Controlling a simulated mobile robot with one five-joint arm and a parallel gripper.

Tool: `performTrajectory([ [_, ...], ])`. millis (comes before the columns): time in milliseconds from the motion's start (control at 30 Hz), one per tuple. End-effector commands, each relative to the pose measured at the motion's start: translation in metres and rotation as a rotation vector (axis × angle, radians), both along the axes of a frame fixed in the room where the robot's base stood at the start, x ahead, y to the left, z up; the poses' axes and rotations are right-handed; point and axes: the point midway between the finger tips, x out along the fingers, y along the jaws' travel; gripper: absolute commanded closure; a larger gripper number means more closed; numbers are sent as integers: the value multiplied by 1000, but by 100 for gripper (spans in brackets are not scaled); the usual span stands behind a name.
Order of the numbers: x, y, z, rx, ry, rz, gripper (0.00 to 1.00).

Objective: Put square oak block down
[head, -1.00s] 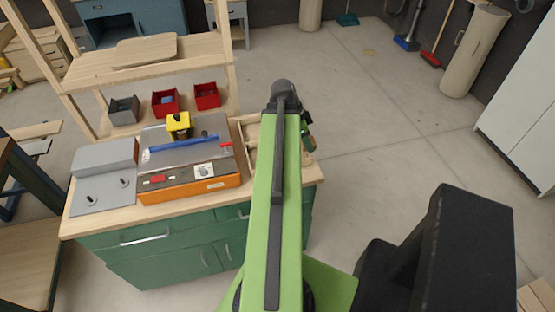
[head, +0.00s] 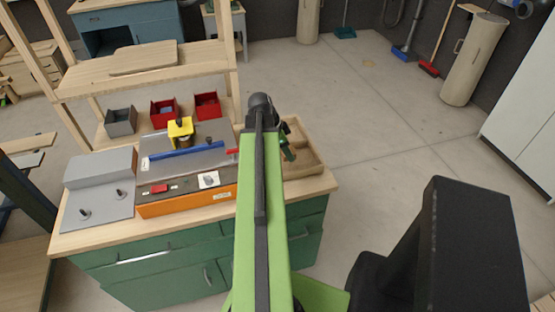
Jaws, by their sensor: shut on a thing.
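My gripper (head: 288,151) shows only in small part, to the right of my raised green arm, over the shallow wooden tray (head: 318,162) at the right end of the bench. Its jaws are shut on the square oak block. The block cannot be made out apart from the pale wood of the tray, and my arm hides part of this area. I cannot tell whether the block touches the tray.
The green-fronted workbench (head: 150,258) bears an orange-edged fixture (head: 185,203) with a yellow clamp (head: 180,128) and a blue bar (head: 187,152). A grey block stand (head: 100,167) is at left. Red bins (head: 208,105) stand behind.

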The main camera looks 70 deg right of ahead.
Motion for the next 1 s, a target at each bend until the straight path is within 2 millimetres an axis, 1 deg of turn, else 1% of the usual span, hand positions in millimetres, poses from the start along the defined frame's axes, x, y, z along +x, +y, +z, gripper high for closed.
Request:
performTrajectory([
  [200, 1, 1, -38, 0, 0, 2, 95],
  [233, 1, 1, -41, 0, 0, 2, 95],
  [267, 1, 1, -43, 0, 0, 3, 95],
  [467, 5, 2, -38, 0, 0, 10, 95],
  [633, 5, 3, -43, 0, 0, 10, 95],
  [667, 5, 3, -42, 0, 0, 10, 51],
  [800, 5, 3, -41, 0, 0, 10, 34],
  [1000, 5, 3, -41, 0, 0, 10, 34],
])
